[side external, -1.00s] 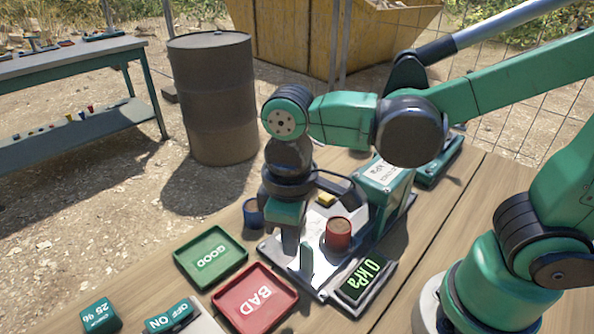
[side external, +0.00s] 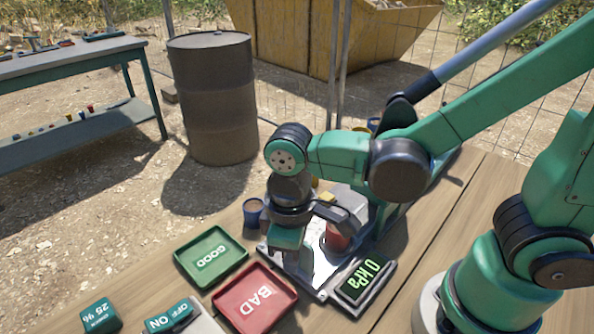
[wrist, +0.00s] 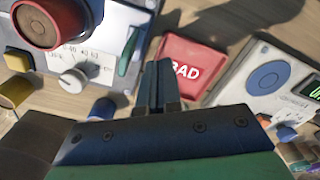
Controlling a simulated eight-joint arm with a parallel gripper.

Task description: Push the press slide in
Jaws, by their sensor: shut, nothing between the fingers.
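The press is a pale metal plate with a red cup (side external: 336,240) on it and a display (side external: 362,278) reading 0 kPa. The cup is partly hidden behind my gripper. In the wrist view a green upright piece (wrist: 130,50), which looks like the slide, stands at the right edge of the press plate (wrist: 110,22). My gripper (side external: 298,268) points down over the front of the plate in the side view and hides the green piece there. In the wrist view my gripper (wrist: 157,72) is shut and empty, just right of the green piece; I cannot tell if they touch.
A green GOOD tray (side external: 211,257) and a red BAD tray (side external: 254,299) lie left and front of the press. A blue cup (side external: 254,212) stands behind GOOD. In the wrist view a dial (wrist: 76,78) and a blue-knobbed panel (wrist: 268,78) flank my gripper.

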